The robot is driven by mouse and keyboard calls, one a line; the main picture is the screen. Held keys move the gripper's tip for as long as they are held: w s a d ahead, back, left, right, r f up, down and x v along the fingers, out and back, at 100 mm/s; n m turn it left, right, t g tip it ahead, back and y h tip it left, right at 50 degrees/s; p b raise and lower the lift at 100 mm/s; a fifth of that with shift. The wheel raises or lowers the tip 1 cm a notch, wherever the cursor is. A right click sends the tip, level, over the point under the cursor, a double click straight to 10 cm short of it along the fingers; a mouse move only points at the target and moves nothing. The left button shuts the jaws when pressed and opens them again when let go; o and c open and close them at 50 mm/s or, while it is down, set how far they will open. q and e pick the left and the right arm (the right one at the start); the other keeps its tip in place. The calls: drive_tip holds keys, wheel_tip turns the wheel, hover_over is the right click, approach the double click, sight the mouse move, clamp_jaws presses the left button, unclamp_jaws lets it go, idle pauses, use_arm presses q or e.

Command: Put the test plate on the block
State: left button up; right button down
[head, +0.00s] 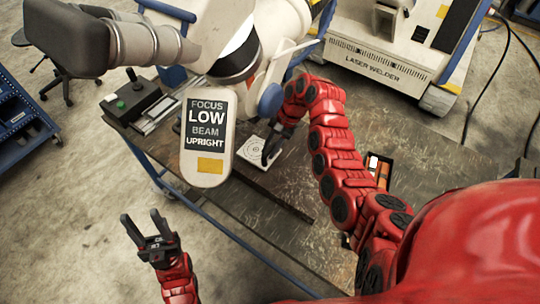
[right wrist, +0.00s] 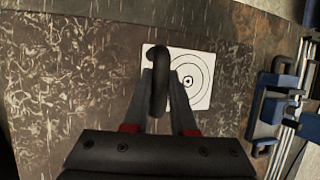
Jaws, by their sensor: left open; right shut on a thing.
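The test plate (head: 253,148) is a white square with dark concentric rings, by the bench's near edge below the microscope head. It also shows in the right wrist view (right wrist: 203,68). My right gripper (head: 273,143) is shut on a black handle (right wrist: 158,80) at the plate's edge; the fingers hide part of the plate. I cannot tell whether the plate touches the surface below. I cannot clearly make out a block; the microscope head may hide it. My left gripper (head: 146,228) is open and empty, off the bench's near side.
The microscope head (head: 207,175), with a "FOCUS LOW BEAM UPRIGHT" label, hangs close left of the plate. A control box (head: 130,102) with a green button stands left. A small orange and black case (head: 378,168) lies right. Bench surface (head: 300,175) between is mostly clear.

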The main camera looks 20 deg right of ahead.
sight(258, 147)
drive_tip(key=shift+w, duration=0.35)
drive_tip(key=shift+w+r, duration=0.15)
drive_tip(key=shift+w, duration=0.05)
drive_tip(key=shift+w+d+b, duration=0.15)
drive_tip(key=shift+w+b, duration=0.1)
drive_tip(key=shift+b, duration=0.05)
wheel_tip(258, 147, down, 2)
drive_tip(key=shift+w+f+p, duration=0.15)
drive_tip(key=shift+f+p, duration=0.05)
drive_tip(key=shift+p, duration=0.55)
drive_tip(key=shift+f, duration=0.5)
drive_tip(key=c, duration=0.7)
unclamp_jaws()
drive_tip(key=shift+f, duration=0.1)
drive_tip(key=shift+c, duration=0.2)
